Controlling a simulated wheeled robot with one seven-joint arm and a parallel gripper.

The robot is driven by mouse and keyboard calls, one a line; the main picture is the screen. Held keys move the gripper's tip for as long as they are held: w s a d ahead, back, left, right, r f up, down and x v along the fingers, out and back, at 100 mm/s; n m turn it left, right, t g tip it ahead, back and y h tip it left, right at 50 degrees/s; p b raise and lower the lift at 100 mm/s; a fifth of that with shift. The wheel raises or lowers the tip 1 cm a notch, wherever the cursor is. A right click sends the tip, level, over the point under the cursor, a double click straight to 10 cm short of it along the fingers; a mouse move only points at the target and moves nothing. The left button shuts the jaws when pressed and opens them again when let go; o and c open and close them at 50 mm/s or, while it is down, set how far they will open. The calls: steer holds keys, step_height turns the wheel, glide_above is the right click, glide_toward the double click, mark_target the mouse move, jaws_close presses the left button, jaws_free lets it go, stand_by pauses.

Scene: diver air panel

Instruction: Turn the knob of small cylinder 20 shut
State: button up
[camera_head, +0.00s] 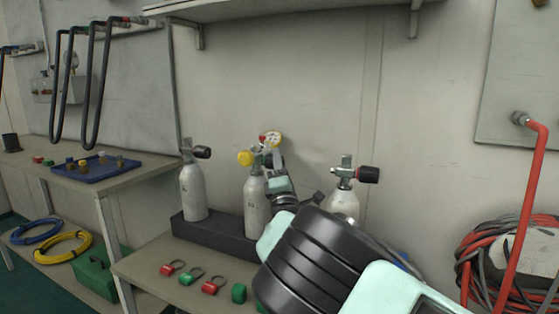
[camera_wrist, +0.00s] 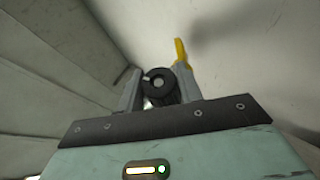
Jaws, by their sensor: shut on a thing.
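Three small white cylinders stand in a dark rack (camera_head: 215,236): a left one (camera_head: 193,190), a middle one (camera_head: 256,208) and a right one (camera_head: 343,203). No number is legible on any of them. The middle one has a yellow part (camera_head: 245,158) and a gauge (camera_head: 270,138) at its valve. My gripper (camera_head: 274,163) is at that valve, and my arm hides part of the rack and the right cylinder. In the wrist view my gripper (camera_wrist: 159,90) is shut on a round black knob (camera_wrist: 158,88). A yellow part (camera_wrist: 181,52) stands just beyond the right finger.
Red and green tags (camera_head: 192,274) lie on the bench (camera_head: 145,265) in front of the rack. The left cylinder has a black knob (camera_head: 202,152), the right one a dark red-black knob (camera_head: 368,174). A shelf (camera_head: 290,5) hangs above. Red hoses (camera_head: 530,200) hang at the right.

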steer(key=m+g+h+p, duration=0.2)
steer(key=m+p, duration=0.1)
steer(key=shift+r+g+h+p, duration=0.3)
steer(key=shift+r+g, duration=0.1)
steer(key=m+g+h+p, duration=0.1)
steer(key=m+g+p, duration=0.1)
steer(key=p, duration=0.3)
steer(key=shift+r+g, duration=0.1)
steer(key=shift+g, duration=0.4)
steer(key=m+g+p, duration=0.1)
steer(key=g+p, duration=0.2)
steer(key=p, duration=0.4)
steer(key=shift+r+m, duration=0.1)
steer(key=shift+m, duration=0.2)
steer(key=m+g+p, duration=0.1)
steer(key=g+p, duration=0.2)
steer(key=p, duration=0.4)
steer(key=shift+g, duration=0.4)
steer(key=g+p, duration=0.1)
steer(key=f+m+g+p, duration=0.1)
steer(key=g+p, duration=0.1)
steer(key=shift+y, duration=0.3)
steer(key=shift+f+m+g+y+p, duration=0.15)
steer(key=shift+m+g+y+p, duration=0.15)
steer(key=shift+g, duration=1)
steer(key=o, duration=1)
